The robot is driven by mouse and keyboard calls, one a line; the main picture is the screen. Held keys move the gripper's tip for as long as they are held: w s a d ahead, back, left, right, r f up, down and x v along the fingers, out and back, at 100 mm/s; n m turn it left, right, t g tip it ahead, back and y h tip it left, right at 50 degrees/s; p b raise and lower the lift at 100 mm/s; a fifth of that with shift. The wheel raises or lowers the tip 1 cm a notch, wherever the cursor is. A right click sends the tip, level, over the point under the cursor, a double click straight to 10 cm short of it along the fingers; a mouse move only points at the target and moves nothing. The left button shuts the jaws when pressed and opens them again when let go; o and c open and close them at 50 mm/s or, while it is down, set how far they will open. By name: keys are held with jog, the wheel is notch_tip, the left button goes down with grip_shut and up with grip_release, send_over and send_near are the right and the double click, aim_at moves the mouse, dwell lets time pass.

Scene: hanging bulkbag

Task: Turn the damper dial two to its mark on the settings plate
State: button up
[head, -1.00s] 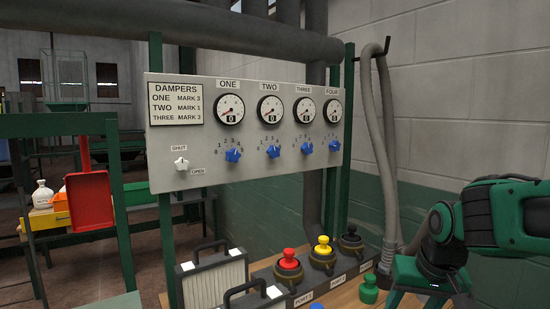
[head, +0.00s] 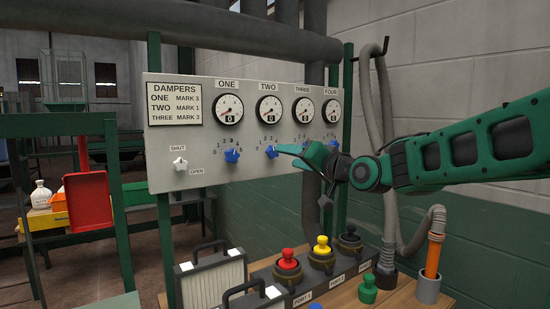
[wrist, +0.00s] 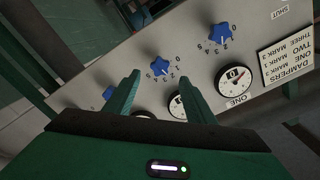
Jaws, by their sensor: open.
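The blue star-shaped knob of damper dial two (head: 271,152) is on the grey panel below gauge TWO (head: 269,109), whose window seems to read 0. The settings plate (head: 174,104) lists ONE MARK 3, TWO MARK 1, THREE MARK 3. My gripper (head: 284,150) reaches in from the right, its tips close to knob two. In the wrist view my gripper (wrist: 158,77) is open and empty, and knob two (wrist: 160,65) shows between and just beyond its fingertips. I cannot tell whether they touch. In the head view my gripper hides most of knob three, which shows in the wrist view (wrist: 108,93).
Knob one (head: 232,155) and gauge ONE (head: 229,109) are to the left of dial two. A white SHUT/OPEN knob (head: 180,164) is lower left. Red (head: 287,259), yellow (head: 322,246) and black port caps stand on the bench below. A grey hose (head: 377,140) hangs at right.

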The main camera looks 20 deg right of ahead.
aim_at(275, 153)
jog(key=x, duration=0.8)
jog(key=shift+w+f, duration=0.1)
jog(key=shift+w, duration=0.05)
jog(key=shift+c, duration=0.4)
jog(key=c, duration=1)
